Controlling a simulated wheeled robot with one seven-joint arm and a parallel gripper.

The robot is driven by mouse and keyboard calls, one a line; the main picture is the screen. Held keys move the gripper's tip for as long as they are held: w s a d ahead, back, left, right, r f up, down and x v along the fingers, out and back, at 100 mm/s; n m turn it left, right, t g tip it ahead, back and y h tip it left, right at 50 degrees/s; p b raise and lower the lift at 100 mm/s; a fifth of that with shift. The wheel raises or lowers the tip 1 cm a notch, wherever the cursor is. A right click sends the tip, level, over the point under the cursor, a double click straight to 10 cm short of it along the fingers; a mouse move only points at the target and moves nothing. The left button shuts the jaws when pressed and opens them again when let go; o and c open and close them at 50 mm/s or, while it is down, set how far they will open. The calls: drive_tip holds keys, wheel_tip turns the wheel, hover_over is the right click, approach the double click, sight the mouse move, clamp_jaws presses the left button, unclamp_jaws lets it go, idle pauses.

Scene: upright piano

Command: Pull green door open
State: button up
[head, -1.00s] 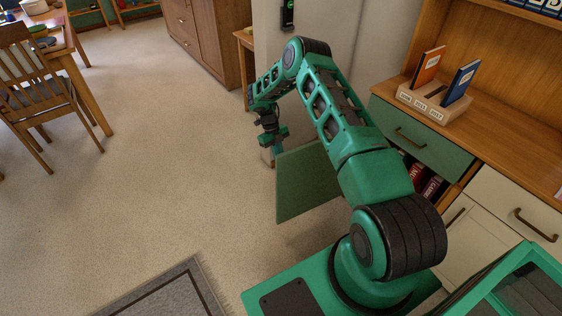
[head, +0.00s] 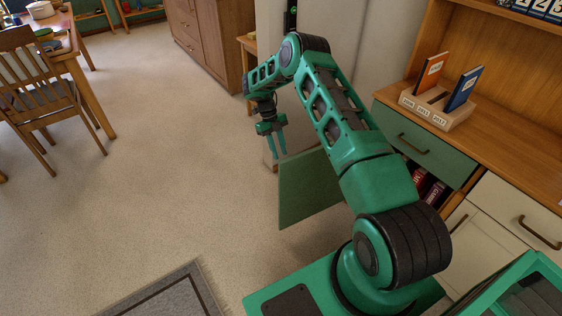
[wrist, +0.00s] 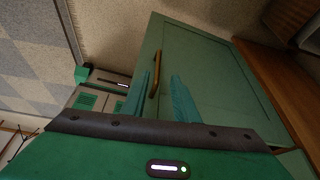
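The green door (head: 308,188) of the cabinet stands swung out into the room, below and left of the green drawer. In the wrist view the door (wrist: 215,75) fills the right half, with a brass bar handle (wrist: 155,74) on its face. My gripper (head: 277,151) is near the door's upper far corner in the head view, with its two teal fingers apart. I cannot tell whether a finger touches the door.
The green drawer (head: 425,143) is shut, and books (head: 428,187) show in the opening under it. A wooden holder (head: 438,108) with two books stands on the desk top. A chair (head: 45,95) and table are at left. Open carpet (head: 170,160) lies left of the door; a grey rug (head: 165,295) is in front.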

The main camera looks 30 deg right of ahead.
drive_tip(key=shift+v, duration=1.65)
drive_tip(key=s+d+r+n+t, duration=0.15)
drive_tip(key=s+r+n, duration=0.3)
drive_tip(key=r, duration=0.55)
drive_tip(key=s+d+r+n+h, duration=0.1)
drive_tip(key=s+d+r+n, duration=0.25)
drive_tip(key=s+r, duration=0.45)
drive_tip(key=s+d+r+n, duration=0.25)
drive_tip(key=r+n, duration=0.25)
drive_tip(key=r, duration=0.7)
drive_tip(key=s+r+n+t, duration=0.1)
drive_tip(key=s+r+n, duration=0.3)
drive_tip(key=s, duration=0.4)
drive_tip(key=s+r+n, duration=0.3)
drive_tip(key=s, duration=0.6)
drive_tip(key=s+a+f+n+t+y, duration=0.1)
drive_tip(key=s+a+n, duration=0.2)
drive_tip(key=s, duration=0.5)
drive_tip(key=s+a+f+n+t+y, duration=0.1)
drive_tip(key=s+n, duration=0.3)
drive_tip(key=s, duration=0.4)
drive_tip(key=shift+a, duration=0.9)
